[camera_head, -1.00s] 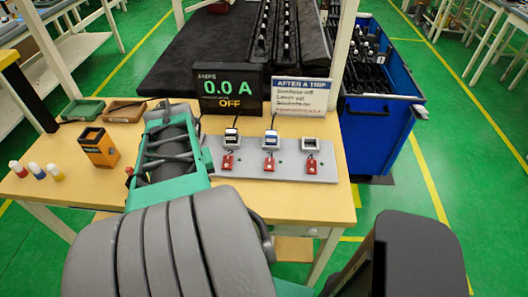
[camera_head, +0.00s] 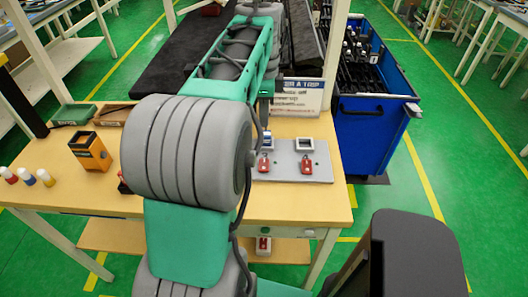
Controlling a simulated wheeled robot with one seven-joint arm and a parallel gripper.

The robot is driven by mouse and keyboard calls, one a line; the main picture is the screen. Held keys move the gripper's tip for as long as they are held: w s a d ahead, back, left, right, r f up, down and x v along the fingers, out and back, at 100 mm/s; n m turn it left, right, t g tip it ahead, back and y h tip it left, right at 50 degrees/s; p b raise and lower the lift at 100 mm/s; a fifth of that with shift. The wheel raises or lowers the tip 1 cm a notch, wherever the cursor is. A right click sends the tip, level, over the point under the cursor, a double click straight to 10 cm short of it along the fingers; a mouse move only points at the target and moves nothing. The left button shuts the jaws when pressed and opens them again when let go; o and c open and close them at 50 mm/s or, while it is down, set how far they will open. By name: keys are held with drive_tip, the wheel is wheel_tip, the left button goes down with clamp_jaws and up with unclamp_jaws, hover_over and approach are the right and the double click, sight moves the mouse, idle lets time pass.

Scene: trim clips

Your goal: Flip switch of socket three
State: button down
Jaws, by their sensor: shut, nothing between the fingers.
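The grey socket strip (camera_head: 325,172) lies on the wooden table, its left part hidden behind my arm. The middle socket (camera_head: 267,142) holds a blue-and-white plug, with a red switch (camera_head: 264,162) in front of it. No socket numbers are readable. My gripper (camera_head: 265,112) shows only as a small dark part beyond the arm, shut and empty, just behind and above the middle socket. I cannot tell whether it touches anything.
The sign (camera_head: 303,96) behind the strip is partly covered, and the amps display is hidden by my arm. An orange box (camera_head: 90,151), small trays (camera_head: 77,114) and coloured bottles (camera_head: 27,177) stand at left. A blue bin (camera_head: 372,140) stands right of the table.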

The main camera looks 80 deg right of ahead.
sight(263, 159)
idle(0.3)
wheel_tip(263, 159, down, 14)
drive_tip(key=shift+f+p, duration=0.1)
drive_tip(key=shift+p, duration=0.55)
drive_tip(key=shift+w, duration=0.1)
